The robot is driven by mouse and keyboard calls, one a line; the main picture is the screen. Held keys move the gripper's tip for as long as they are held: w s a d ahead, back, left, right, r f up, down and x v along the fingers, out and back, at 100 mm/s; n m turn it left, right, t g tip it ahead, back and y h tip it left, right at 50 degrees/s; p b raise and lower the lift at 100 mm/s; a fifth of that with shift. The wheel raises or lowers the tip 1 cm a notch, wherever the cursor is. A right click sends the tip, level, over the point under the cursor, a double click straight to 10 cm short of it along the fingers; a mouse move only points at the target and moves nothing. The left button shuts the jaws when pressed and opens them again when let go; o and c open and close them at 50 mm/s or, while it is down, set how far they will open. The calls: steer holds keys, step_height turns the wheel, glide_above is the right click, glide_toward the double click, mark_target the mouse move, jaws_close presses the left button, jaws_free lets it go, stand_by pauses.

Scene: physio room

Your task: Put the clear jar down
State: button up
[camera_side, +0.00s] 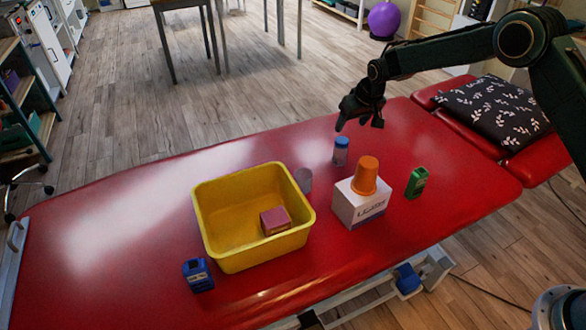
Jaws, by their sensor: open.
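A small see-through greyish jar (303,180) stands on the red treatment table (110,255), close to the right back side of the yellow tub. I cannot tell whether it touches the tub. My gripper (358,122) is open and empty, pointing down above the table's far side. It is to the right of the jar and apart from it, above and behind a blue bottle (340,152). Nothing is between its fingers.
The yellow tub (216,250) holds a dark pink box (275,220). An orange cup (366,175) sits upside down on a white box (347,209). A green item (416,183) stands right, a blue item (197,275) front left. The table's left part is clear.

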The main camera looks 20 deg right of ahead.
steer(key=s+d+r, duration=0.2)
steer(key=s+r, duration=1.8)
steer(key=r, duration=0.4)
steer(key=s+t, duration=0.1)
steer(key=s, duration=2.6)
steer(key=shift+s+d, duration=0.25)
steer(key=shift+s, duration=0.15)
